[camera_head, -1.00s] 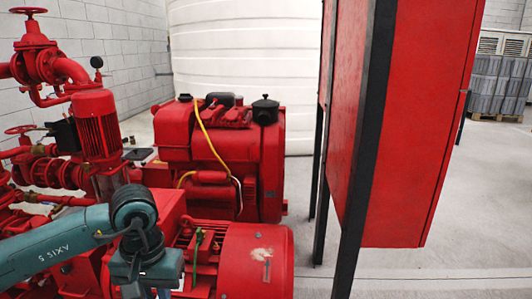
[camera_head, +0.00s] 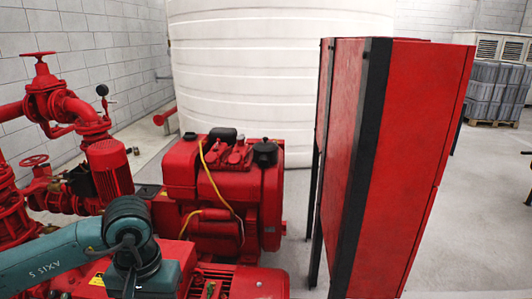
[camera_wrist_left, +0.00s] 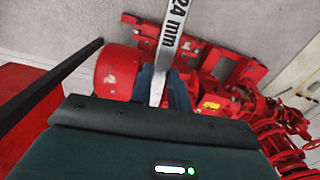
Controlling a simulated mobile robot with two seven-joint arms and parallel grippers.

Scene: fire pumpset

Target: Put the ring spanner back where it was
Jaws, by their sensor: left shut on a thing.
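The ring spanner (camera_wrist_left: 173,35) is a flat silvery tool marked "24 mm". In the left wrist view it runs up from my left gripper (camera_wrist_left: 160,97) and out of the top edge, so its far end is hidden. My left gripper is shut on the spanner's shank. In the head view my left arm comes in at lower left, in front of the red pumpset; its fingers and the spanner do not show there. My right gripper is in neither view.
A red engine (camera_head: 220,190) and a red motor (camera_head: 240,281) stand close to my left arm. Red valves and pipes (camera_head: 60,105) fill the left. A tall red cabinet (camera_head: 410,150) on black legs stands to the right. A white tank (camera_head: 280,70) is behind. Open floor (camera_head: 470,215) lies right of the cabinet.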

